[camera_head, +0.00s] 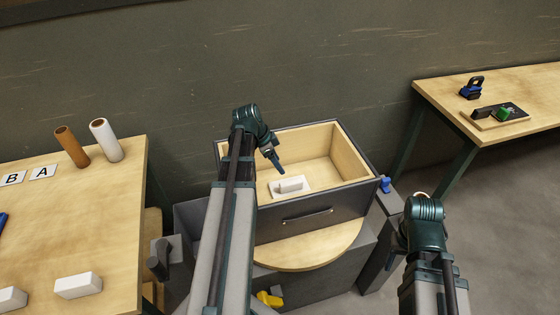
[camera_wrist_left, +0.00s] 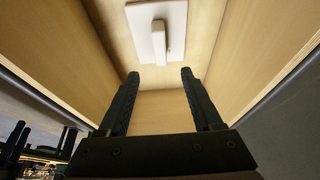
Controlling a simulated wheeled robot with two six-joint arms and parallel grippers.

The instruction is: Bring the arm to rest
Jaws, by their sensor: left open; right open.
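My left arm reaches up the middle of the head view and bends down over an open wooden drawer (camera_head: 350,155). My left gripper (camera_head: 280,168) points down into the drawer, above a white plate with a raised white bar (camera_head: 290,186). In the left wrist view the two dark fingers of the left gripper (camera_wrist_left: 158,72) are spread apart with nothing between them. The white plate and bar (camera_wrist_left: 143,22) lie beyond the fingertips, apart from them. My right arm shows at the lower right of the head view, but its gripper is hidden.
A left table (camera_head: 110,215) carries a brown tube (camera_head: 72,147), a white tube (camera_head: 106,140), letter cards and white blocks. A right table (camera_head: 540,85) holds a blue-black item (camera_head: 472,88) and a small tray. A yellow item (camera_head: 270,299) lies low beneath the drawer unit.

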